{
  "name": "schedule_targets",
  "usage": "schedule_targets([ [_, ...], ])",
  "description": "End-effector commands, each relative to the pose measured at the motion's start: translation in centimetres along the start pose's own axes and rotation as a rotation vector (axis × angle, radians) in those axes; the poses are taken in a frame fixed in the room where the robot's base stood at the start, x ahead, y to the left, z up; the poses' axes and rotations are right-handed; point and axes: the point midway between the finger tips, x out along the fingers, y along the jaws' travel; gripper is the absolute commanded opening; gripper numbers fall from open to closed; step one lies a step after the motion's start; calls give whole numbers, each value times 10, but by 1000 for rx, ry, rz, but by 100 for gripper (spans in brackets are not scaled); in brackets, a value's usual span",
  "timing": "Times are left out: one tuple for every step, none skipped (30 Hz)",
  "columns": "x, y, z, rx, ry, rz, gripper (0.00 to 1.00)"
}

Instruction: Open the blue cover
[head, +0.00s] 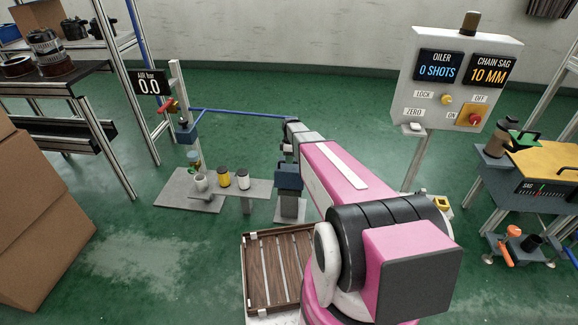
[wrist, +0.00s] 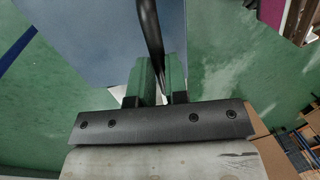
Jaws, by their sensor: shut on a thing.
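The blue cover (head: 288,178) appears to be the blue box on a short grey post in the middle of the head view, partly hidden by my pink arm. In the wrist view a flat blue-grey surface (wrist: 90,40), which appears to be the cover, fills the upper middle. A black bar-like handle (wrist: 149,25) runs down in front of it. My gripper (wrist: 160,82) is shut on this handle, with one finger on each side. In the head view my gripper is small and hard to make out at the end of the arm.
A grey bench (head: 235,187) with several small cans stands left of the blue box. A gauge post (head: 180,110) reads 0.0. A wooden slatted tray (head: 247,270) lies nearer. A control panel (head: 455,80) and yellow-topped station (head: 550,165) stand at right. Green floor is open behind.

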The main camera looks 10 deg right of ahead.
Motion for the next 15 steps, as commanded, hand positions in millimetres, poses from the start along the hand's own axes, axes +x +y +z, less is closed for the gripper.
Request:
schedule_targets([
  [-3, 13, -1, 3, 0, 11, 0],
  [-5, 18, -1, 4, 0, 2, 0],
  [-8, 24, -1, 5, 0, -26, 0],
  [-10, 28, -1, 5, 0, -45, 0],
  [-12, 32, -1, 6, 1, -63, 0],
  [-15, 36, -1, 6, 1, -87, 0],
  [-16, 40, -1, 6, 0, -105, 0],
  [-18, 43, -1, 6, 0, -124, 0],
  [-21, 45, -1, 5, 0, -118, 0],
  [-22, 48, -1, 5, -1, -118, 0],
  [-24, 52, -1, 5, -1, -118, 0],
  [-26, 57, -1, 5, -1, -118, 0],
  [-28, 61, -1, 5, -1, -118, 0],
  [-29, 65, -1, 5, -1, -118, 0],
  [-31, 71, -1, 6, -2, -118, 0],
])
